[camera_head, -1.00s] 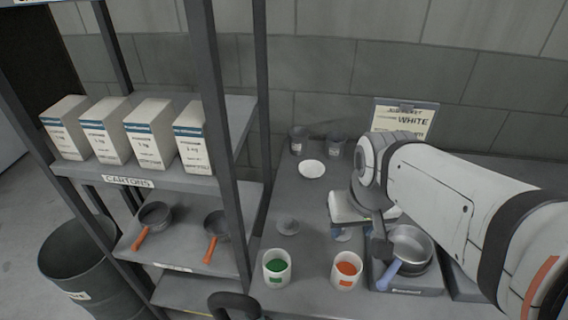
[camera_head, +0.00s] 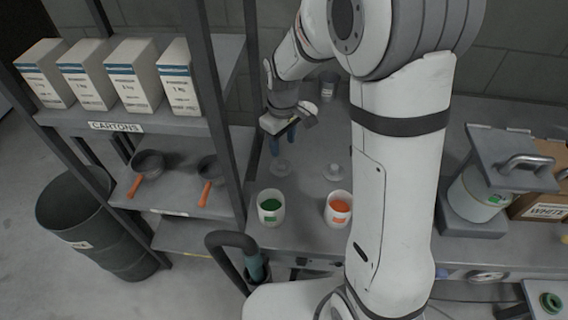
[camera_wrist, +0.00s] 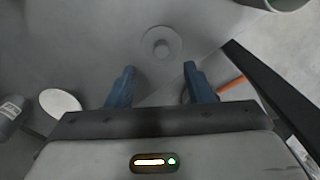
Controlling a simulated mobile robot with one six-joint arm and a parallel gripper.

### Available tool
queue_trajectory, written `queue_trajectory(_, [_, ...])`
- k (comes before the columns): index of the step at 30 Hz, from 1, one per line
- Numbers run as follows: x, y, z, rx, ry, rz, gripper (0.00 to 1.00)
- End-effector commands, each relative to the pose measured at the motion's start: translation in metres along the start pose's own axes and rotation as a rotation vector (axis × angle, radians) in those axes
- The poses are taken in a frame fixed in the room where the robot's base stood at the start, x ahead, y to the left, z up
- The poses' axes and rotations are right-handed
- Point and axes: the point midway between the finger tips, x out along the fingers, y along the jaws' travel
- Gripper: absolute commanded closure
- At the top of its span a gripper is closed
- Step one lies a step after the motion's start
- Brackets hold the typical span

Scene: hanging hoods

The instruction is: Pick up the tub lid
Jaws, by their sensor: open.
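A round grey lid with a small knob (camera_head: 282,167) lies flat on the grey worktop, behind a white tub with green contents (camera_head: 270,207). A second, similar lid (camera_head: 333,171) lies to its right, behind a white tub with orange contents (camera_head: 338,208). My gripper (camera_head: 283,140), with blue fingers, is open and empty, pointing down above and just behind the left lid. In the wrist view, this lid (camera_wrist: 161,46) shows whole, just beyond the gap between my open fingertips (camera_wrist: 158,70). It is not touched.
The shelf rack with cartons (camera_head: 118,80) and orange-handled pans (camera_head: 150,163) stands close at left; its dark post is near my gripper in the wrist view. A white disc (camera_wrist: 60,102) and a grey cup (camera_head: 328,86) are on the worktop behind. A handled press (camera_head: 500,160) stands at right.

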Motion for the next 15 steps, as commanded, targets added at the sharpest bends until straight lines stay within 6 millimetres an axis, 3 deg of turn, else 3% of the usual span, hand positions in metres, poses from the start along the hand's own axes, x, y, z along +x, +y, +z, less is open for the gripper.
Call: queue_trajectory(15, [0.066,-0.004,-0.005,-0.003,-0.005,-0.003,0.53])
